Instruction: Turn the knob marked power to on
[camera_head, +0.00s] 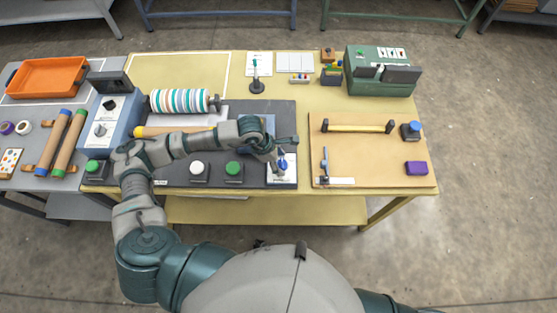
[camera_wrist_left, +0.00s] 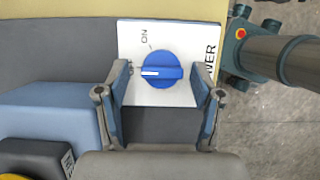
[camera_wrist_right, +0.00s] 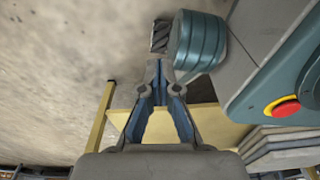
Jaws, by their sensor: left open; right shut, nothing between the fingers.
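The power knob (camera_wrist_left: 161,70) is round and blue, on a white plate (camera_wrist_left: 178,35) marked ON and POWER. Its white pointer line faces left in the left wrist view, away from the ON tick, which is up and left of the knob. In the head view the plate (camera_head: 281,181) is at the front right of the dark panel. My left gripper (camera_wrist_left: 162,80) is open, its fingers on either side of the knob with visible gaps; contact is not visible. My right gripper (camera_wrist_right: 157,70) is shut and empty, away from the panel, and outside the head view.
A white button (camera_head: 197,168) and a green button (camera_head: 233,168) stand left of the plate. A blue control box (camera_head: 112,125) and striped roller (camera_head: 180,102) lie behind my left arm. A tan board (camera_head: 370,150) is to the right.

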